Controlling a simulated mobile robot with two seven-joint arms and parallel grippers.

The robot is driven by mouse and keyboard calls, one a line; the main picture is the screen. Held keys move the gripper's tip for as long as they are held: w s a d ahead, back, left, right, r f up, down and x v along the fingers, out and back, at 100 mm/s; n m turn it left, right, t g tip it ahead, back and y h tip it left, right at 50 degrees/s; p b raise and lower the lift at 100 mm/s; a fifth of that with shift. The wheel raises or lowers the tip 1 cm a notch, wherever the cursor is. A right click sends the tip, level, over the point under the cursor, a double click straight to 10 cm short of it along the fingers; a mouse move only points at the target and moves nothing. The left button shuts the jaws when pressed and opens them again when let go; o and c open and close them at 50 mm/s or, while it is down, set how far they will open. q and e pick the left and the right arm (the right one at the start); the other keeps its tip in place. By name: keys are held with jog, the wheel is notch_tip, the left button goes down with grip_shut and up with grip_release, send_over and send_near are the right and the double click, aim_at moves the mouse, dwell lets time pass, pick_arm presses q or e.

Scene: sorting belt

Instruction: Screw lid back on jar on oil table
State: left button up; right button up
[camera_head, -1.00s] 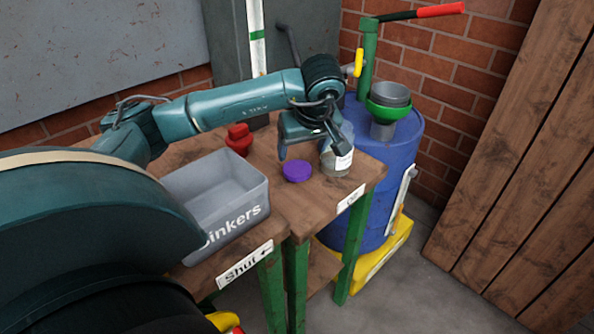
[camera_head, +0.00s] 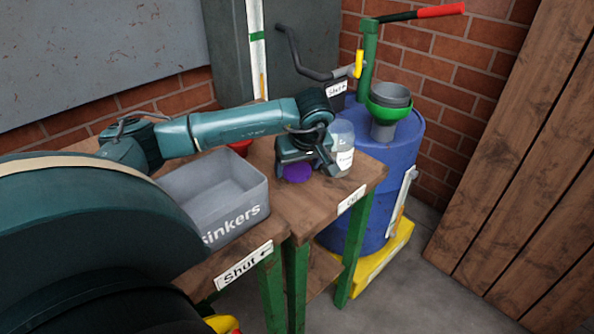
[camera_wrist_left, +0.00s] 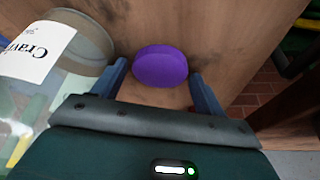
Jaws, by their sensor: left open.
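The purple lid (camera_head: 298,173) lies flat on the wooden oil table (camera_head: 322,207). The clear jar (camera_head: 342,140) with a white label stands upright just behind and right of it, partly hidden by my left gripper. My left gripper (camera_head: 305,172) is low over the lid and open. In the left wrist view the lid (camera_wrist_left: 160,66) shows between the two blue fingertips (camera_wrist_left: 158,78), with a gap on either side. The jar (camera_wrist_left: 75,45) is at the left of that view, close outside the left finger. My right gripper is not in view.
A grey bin marked "sinkers" (camera_head: 240,222) stands left of the lid. A red object (camera_head: 240,147) is partly hidden behind my arm. A blue drum (camera_head: 385,170) with a green hand pump (camera_head: 368,60) and grey funnel stands right of the table.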

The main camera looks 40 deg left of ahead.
aim_at(299, 171)
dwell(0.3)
pick_arm(q)
jog(key=c, duration=0.7)
jog(key=shift+r, duration=0.1)
jog(key=shift+c, duration=0.2)
notch_tip(299, 171, up, 18)
jog(key=p, duration=0.2)
jog(key=shift+p, duration=0.35)
